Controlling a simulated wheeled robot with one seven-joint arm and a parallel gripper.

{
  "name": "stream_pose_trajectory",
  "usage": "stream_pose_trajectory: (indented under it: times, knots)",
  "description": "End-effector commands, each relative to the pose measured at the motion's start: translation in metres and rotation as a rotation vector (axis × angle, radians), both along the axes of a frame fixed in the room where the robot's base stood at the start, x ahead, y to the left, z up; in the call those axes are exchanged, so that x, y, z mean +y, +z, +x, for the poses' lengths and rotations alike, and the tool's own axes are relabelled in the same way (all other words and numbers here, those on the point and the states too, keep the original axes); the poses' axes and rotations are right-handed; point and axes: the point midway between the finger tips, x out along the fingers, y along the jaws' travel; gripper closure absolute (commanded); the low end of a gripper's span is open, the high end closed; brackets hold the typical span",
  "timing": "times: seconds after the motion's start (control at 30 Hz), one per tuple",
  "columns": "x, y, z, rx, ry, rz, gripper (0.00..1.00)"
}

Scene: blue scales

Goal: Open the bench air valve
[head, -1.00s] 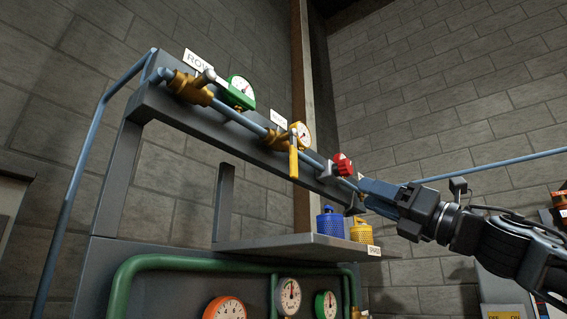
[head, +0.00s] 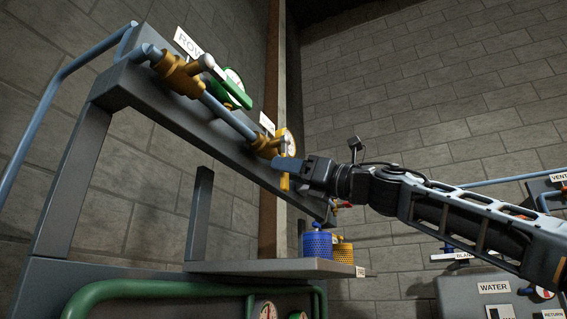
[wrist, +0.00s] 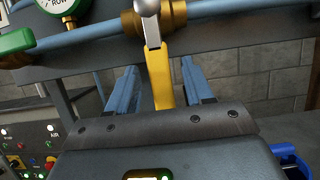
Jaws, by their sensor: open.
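The air valve has a brass body (head: 265,145) on the blue pipe and a yellow lever (head: 284,183) that hangs down, across the pipe. In the wrist view the yellow lever (wrist: 160,80) hangs from a grey metal arm below the brass body (wrist: 168,14). My gripper (head: 288,165) is at the lever. In the wrist view my gripper (wrist: 159,72) is open, with one blue finger on each side of the lever and visible gaps between. In the head view my gripper hides part of the lever. The small label (head: 267,124) above the valve is unreadable.
A yellow-rimmed gauge (head: 289,142) is beside the air valve. Blue (head: 317,245) and yellow canisters (head: 343,253) stand on the shelf below.

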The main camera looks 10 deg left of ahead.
Motion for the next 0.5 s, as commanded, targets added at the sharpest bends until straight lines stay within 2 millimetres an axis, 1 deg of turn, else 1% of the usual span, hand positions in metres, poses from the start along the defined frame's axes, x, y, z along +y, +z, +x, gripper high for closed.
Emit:
stream_pose_trajectory:
  times: [0.03,0.17,0.47,0.5]
  knots:
    - [0.0054,0.0042,0.0017,0.001,0.002,0.0,0.49]
    - [0.0127,0.0058,0.0046,0.002,0.001,0.001,0.49]
    - [0.0143,0.0054,0.0052,0.001,0.0,0.0,0.49]
    - [0.0142,0.0055,0.0052,0.001,0.0,0.0,0.53]
